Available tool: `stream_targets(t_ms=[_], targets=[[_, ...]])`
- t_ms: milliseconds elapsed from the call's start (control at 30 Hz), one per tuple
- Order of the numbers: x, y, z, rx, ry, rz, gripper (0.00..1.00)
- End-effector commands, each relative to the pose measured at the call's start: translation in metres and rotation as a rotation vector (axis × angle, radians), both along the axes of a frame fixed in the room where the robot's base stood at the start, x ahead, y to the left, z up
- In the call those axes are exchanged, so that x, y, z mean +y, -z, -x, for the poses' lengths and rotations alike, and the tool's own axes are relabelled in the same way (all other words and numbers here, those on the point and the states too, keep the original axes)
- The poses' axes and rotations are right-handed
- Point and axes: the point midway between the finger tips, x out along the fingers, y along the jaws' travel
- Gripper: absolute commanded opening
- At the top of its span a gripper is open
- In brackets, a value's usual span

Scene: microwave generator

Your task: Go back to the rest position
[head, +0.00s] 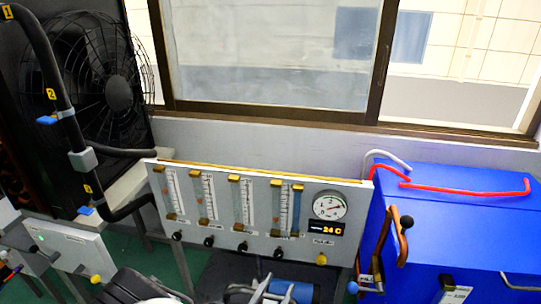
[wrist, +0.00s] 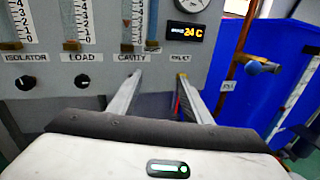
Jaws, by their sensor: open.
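My gripper (wrist: 160,77) is open in the wrist view, with its two fingers apart and nothing seen between them. The fingers point at the lower part of the grey flowmeter panel (wrist: 105,60), near the CAVITY label and the label to its right. I cannot tell whether they touch the panel. Two knobs show under ISOLATOR (wrist: 24,83) and LOAD (wrist: 81,82); the fingers cover the area under the other labels. In the head view the panel (head: 215,235) stands below the window, with several black knobs and a yellow knob (head: 321,259) along its lower edge.
A blue cabinet (head: 455,225) with red and copper pipes stands close on the right. A black fan (head: 100,85) and dark piping (head: 62,110) fill the left. A white box (head: 75,253) with a yellow knob is at lower left.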

Motion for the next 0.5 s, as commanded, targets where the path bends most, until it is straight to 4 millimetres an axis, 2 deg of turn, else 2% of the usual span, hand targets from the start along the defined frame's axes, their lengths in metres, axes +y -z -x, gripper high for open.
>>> stream_targets(t_ms=[33, 200, 400, 500], targets=[[-0.013, -0.027, -0.005, -0.025, 0.115, -0.075, 0.45], [-0.065, -0.093, 0.003, -0.077, 0.491, -0.311, 0.45], [-0.115, -0.154, 0.035, -0.129, 0.885, -0.629, 0.45], [-0.131, -0.179, 0.056, -0.156, 1.059, -0.805, 0.45]])
